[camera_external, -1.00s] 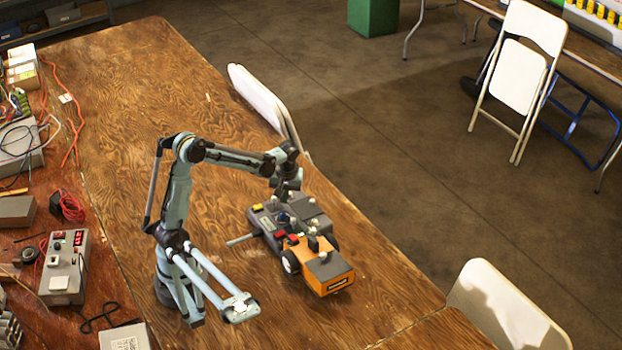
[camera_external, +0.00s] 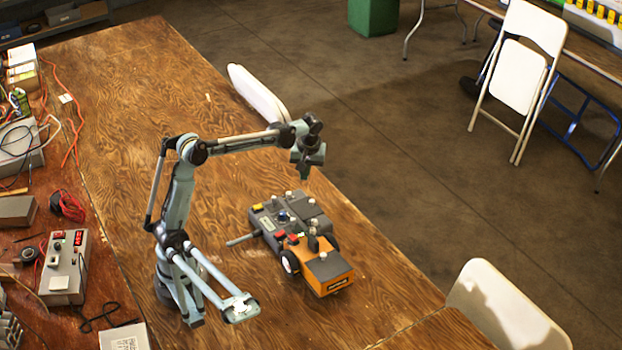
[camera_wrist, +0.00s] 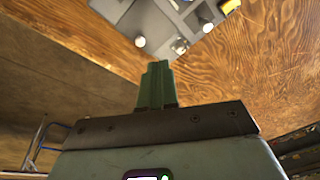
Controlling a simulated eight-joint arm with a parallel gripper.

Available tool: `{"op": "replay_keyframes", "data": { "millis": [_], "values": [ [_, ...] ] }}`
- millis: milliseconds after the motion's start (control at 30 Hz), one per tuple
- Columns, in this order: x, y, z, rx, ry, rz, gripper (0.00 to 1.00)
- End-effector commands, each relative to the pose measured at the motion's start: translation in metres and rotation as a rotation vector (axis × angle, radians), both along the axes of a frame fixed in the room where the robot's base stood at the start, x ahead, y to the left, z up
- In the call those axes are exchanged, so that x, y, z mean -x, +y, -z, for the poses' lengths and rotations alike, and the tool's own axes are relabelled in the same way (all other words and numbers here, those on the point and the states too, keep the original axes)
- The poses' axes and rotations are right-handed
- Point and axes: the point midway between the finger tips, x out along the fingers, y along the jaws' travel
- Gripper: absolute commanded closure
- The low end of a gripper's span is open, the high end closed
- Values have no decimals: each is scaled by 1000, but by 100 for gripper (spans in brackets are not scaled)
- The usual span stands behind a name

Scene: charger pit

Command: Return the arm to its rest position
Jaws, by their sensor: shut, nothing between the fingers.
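My gripper (camera_external: 306,172) is raised above the table near the far end of a grey and orange wheeled device, clear of it. In the wrist view my gripper's green fingers (camera_wrist: 157,68) are together with nothing between them. The device (camera_external: 275,222) sits flat on the wooden table, with white knobs, red and yellow buttons and a rod out of its left side. Part of its grey top also shows at the top of the wrist view (camera_wrist: 165,22).
The wooden table (camera_external: 130,95) has wide clear room behind my arm. Electrical boxes (camera_external: 65,262) and cables crowd the left bench. White folding chairs (camera_external: 258,95) (camera_external: 500,305) stand against the table's right side.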

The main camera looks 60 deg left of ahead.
Motion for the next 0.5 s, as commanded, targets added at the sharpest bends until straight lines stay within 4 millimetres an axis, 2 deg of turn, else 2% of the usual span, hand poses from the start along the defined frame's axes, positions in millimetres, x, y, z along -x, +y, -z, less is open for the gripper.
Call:
{"op": "replay_keyframes", "data": {
  "millis": [333,500],
  "values": [
    [2,-1,-1,2,-5,11,100],
    [18,-8,-9,16,-44,119,100]
  ]
}}
